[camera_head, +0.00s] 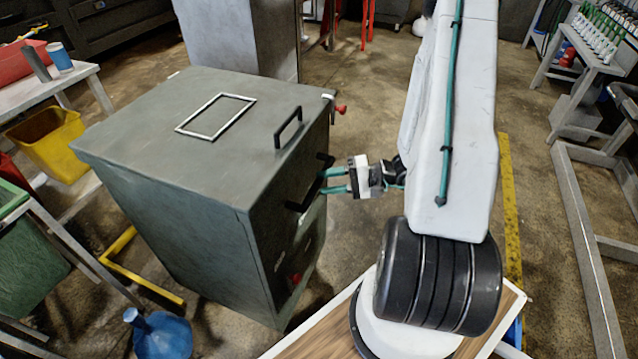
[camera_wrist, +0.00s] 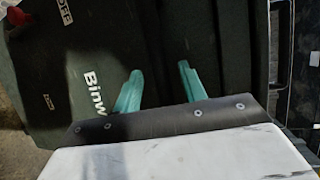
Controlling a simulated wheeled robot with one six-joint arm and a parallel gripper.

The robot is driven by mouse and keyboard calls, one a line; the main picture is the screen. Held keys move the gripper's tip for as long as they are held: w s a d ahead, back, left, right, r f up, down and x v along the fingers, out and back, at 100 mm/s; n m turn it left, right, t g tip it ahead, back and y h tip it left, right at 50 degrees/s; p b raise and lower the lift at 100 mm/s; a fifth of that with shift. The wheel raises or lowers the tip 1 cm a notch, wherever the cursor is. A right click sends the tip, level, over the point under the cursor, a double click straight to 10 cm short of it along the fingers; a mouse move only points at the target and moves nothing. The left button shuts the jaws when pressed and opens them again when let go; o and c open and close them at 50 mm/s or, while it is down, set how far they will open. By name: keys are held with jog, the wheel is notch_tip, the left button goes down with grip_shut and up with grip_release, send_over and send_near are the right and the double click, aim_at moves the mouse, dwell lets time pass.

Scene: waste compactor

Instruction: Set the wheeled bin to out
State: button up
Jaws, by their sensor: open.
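The compactor (camera_head: 165,150) is a large grey-green box with a flat lid. Its lower front panel (camera_head: 308,240), which looks like the wheeled bin's front, stands under its edge and is seen at a steep angle. In the wrist view, a dark green panel (camera_wrist: 105,45) bears white letters starting "Binw". My gripper (camera_head: 323,181) is at the compactor's front, by a black handle (camera_head: 307,193). Its two teal fingers, also in the wrist view (camera_wrist: 158,77), are apart with nothing seen between them. I cannot tell whether they touch the handle.
A black handle (camera_head: 288,127) stands on the lid. Red knobs (camera_head: 341,109) (camera_head: 296,279) show at the compactor's front. A blue jug (camera_head: 162,335) and a yellow bin (camera_head: 48,139) are to the left. A metal frame (camera_head: 590,240) stands at right. Open floor lies behind my arm.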

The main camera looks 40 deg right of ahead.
jog(key=v, duration=0.4)
jog(key=shift+s+d+r, duration=0.1)
jog(key=shift+s+d, duration=0.15)
dwell(0.3)
jog(key=s+a+r+n+g+h, duration=0.2)
jog(key=a+r, duration=0.4)
jog(key=r, duration=0.3)
jog(key=s+a+r+n+g+h, duration=0.3)
jog(key=s+a+r+h, duration=0.3)
jog(key=r, duration=0.4)
jog(key=s+a+r+n+g+h, duration=0.3)
jog(key=s+a+r, duration=0.3)
jog(key=r, duration=0.3)
jog(key=shift+s+a+r+n+h, duration=0.25)
jog(key=shift+n+h, duration=0.05)
jog(key=shift+h, duration=0.5)
